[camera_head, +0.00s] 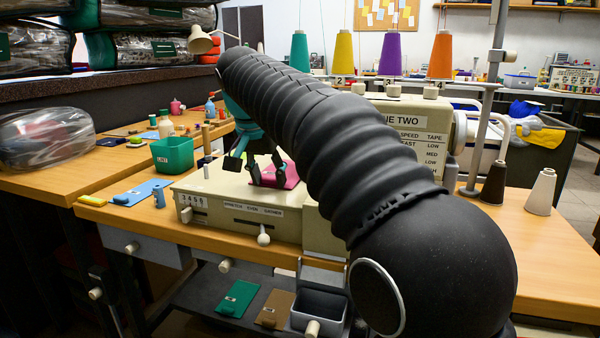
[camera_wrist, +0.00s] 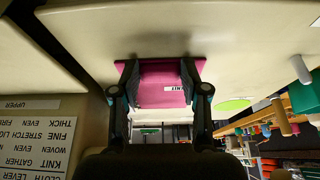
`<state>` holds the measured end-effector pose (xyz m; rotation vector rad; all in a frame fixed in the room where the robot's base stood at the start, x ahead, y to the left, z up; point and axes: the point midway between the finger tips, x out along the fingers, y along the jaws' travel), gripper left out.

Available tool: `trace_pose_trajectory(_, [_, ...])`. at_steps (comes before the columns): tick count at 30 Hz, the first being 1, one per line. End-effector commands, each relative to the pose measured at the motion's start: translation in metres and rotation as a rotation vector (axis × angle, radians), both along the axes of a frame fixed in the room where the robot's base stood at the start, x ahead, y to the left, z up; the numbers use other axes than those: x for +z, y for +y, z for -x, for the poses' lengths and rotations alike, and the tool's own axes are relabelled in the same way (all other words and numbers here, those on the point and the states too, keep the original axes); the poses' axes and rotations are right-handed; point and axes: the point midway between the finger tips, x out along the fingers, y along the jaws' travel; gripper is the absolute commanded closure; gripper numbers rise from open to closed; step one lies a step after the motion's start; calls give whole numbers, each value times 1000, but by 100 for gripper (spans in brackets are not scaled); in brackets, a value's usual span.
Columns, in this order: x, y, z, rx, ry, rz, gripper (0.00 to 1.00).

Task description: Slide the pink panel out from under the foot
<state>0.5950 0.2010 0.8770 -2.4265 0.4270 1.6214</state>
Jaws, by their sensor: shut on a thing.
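The pink panel (camera_head: 291,174) lies on the cream bed of the sewing machine (camera_head: 240,205), partly behind my gripper (camera_head: 266,180). In the wrist view, the pink panel (camera_wrist: 160,92) carries a white KNIT label. The foot cannot be made out in either view; my arm covers much of the machine's head in the head view.
A green bin (camera_head: 172,154) and a blue panel (camera_head: 143,192) stand on the table left of the machine. A clear bagged bundle (camera_head: 45,138) lies further left. Thread cones (camera_head: 343,53) stand behind my arm. A green panel (camera_head: 238,299) lies on the lower shelf.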

Motion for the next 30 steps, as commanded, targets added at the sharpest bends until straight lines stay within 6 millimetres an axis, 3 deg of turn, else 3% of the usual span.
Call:
trace_pose_trajectory(18, [2,24,-8,1,0,0,83])
trace_pose_trajectory(30, [2,25,-9,0,-1,-1,83])
